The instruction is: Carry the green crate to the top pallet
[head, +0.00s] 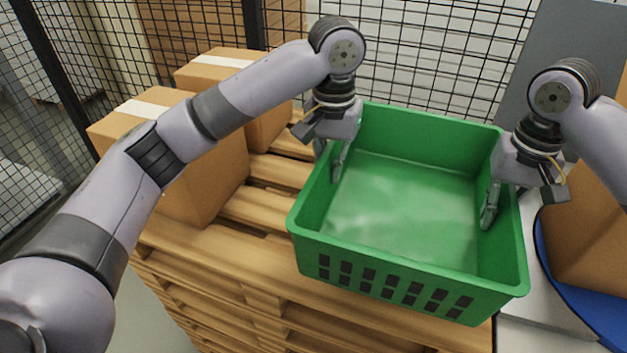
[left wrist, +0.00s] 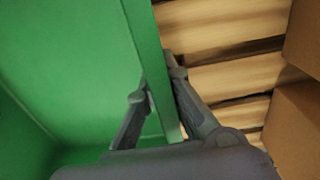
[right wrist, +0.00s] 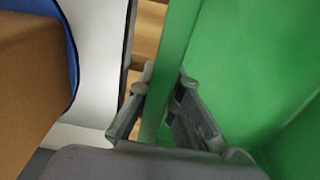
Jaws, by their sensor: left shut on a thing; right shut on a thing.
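The green crate (head: 400,205) is empty and sits over the right part of the wooden top pallet (head: 265,205) in the head view. I cannot tell whether it rests on the slats or hangs just above them. My left gripper (head: 328,160) is shut on the crate's left wall, one finger inside and one outside; the wall also shows between its fingers in the left wrist view (left wrist: 160,95). My right gripper (head: 492,205) is shut on the crate's right wall, which also shows between its fingers in the right wrist view (right wrist: 160,95).
Two cardboard boxes stand on the pallet's left side, a near one (head: 190,160) and a far one (head: 235,85). A cardboard box (head: 590,240) on a blue round surface (head: 575,290) is close at the right. Black wire fencing (head: 440,60) runs behind.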

